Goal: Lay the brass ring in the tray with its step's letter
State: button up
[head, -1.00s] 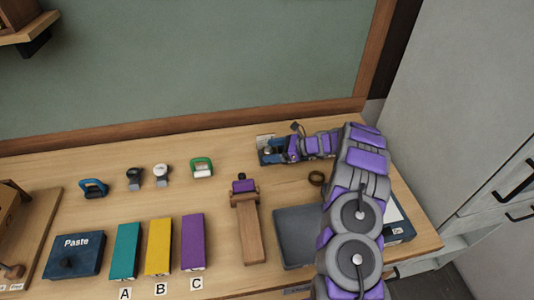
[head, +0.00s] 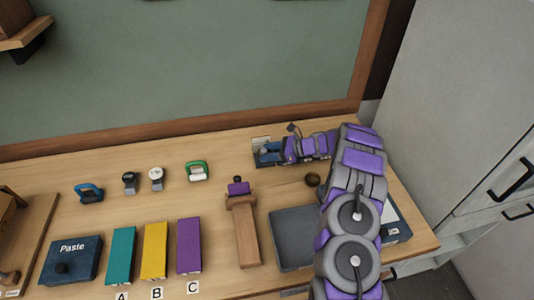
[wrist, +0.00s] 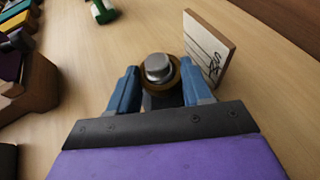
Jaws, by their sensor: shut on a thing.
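In the wrist view a brown-gold brass ring (wrist: 174,76) sits around a silver round-topped post (wrist: 158,66). My gripper (wrist: 159,78) has its two blue fingers against opposite sides of the ring, shut on it. In the head view my gripper (head: 268,154) reaches left near the back of the bench, and the ring in it is too small to make out. Three long trays stand at the front left: teal (head: 121,255) by letter A, yellow (head: 155,250) by B and purple (head: 189,245) by C.
A card (wrist: 208,52) stands close right of the post. A small round brown piece (head: 312,180) lies beside my arm. A grey tray (head: 293,238), a wooden stand (head: 244,230), a Paste box (head: 70,259) and a green-handled piece (head: 197,171) occupy the bench.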

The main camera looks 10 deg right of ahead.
jog(key=a+r+m+t+h+p, duration=0.15)
jog(key=a+r, duration=0.25)
jog(key=r, duration=1)
jog(key=a+r+m+t+h+p, duration=0.1)
jog(key=a+r+m+t+h, duration=0.15)
jog(key=r, duration=1.15)
jog(key=s+d+r+m+t+h, duration=0.1)
jog(key=s+d+m+t+h, duration=0.4)
jog(key=s, duration=0.4)
jog(key=w+a+f+n+g+y, duration=0.3)
jog(key=w+a+n+g+y, duration=0.25)
jog(key=w, duration=0.45)
jog(key=d+f+n+g+y, duration=0.1)
jog(key=d+f+n, duration=0.1)
jog(key=f, duration=0.6)
jog(key=s+d+f+n+g+y, duration=0.1)
jog(key=d+f+g+y, duration=0.1)
jog(key=d+f, duration=0.3)
notch_tip(320, 180, down, 3)
jog(key=shift+f+n, duration=0.1)
jog(key=shift+n, duration=0.25)
